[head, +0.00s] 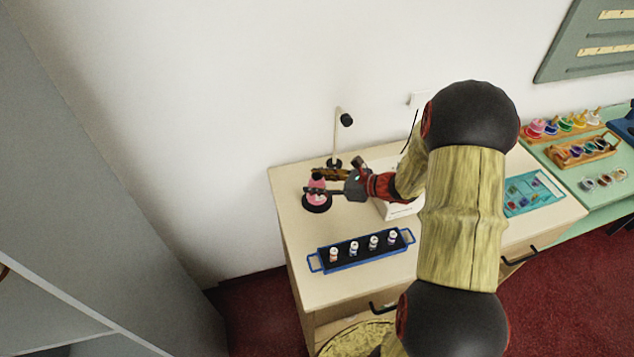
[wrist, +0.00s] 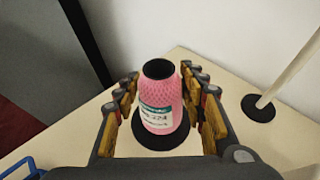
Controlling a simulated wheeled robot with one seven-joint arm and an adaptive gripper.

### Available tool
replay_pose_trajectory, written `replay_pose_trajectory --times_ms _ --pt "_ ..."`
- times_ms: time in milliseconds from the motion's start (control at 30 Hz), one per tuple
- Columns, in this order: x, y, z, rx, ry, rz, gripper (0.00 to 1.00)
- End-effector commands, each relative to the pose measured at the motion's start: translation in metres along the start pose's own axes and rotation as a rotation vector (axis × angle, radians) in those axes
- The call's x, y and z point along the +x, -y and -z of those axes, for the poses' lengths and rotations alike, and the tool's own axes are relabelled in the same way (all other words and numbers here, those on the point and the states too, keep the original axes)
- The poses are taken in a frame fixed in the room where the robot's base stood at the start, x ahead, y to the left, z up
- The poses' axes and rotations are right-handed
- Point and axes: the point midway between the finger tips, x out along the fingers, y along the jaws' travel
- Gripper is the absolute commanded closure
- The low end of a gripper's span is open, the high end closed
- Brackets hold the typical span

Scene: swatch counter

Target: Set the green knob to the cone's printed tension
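A pink thread cone (head: 317,186) stands upright on a round black base (head: 317,204) near the counter's left edge. In the wrist view the pink cone (wrist: 161,96) has a dark top and a white and green label, with print too blurred to read surely. My gripper (head: 330,190) is open, with its fingers on either side of the cone (wrist: 163,92) and gaps showing between fingers and cone. A white box (head: 402,208) stands behind my wrist, mostly hidden by my arm. I cannot make out the green knob in either view.
A lamp-like stand (head: 337,135) rises behind the cone. A blue-handled tray (head: 325,266) with several small spools lies at the front. Racks of coloured items (head: 583,150) stand on the green table. Bare counter lies between cone and tray.

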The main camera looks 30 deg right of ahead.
Motion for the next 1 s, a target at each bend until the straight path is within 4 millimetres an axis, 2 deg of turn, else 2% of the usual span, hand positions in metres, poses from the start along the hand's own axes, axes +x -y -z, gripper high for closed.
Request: replay_pose_trajectory --times_ms 533,567,700,1000 --pt "0.0 -0.0001 0.0001 0.0 0.0 0.0 0.92" --pt "0.0 -0.0001 0.0001 0.0 0.0 0.0 0.62" --pt "0.0 -0.0001 0.0001 0.0 0.0 0.0 0.54" --pt "0.0001 -0.0003 0.0002 0.0 0.0 0.0 0.54"
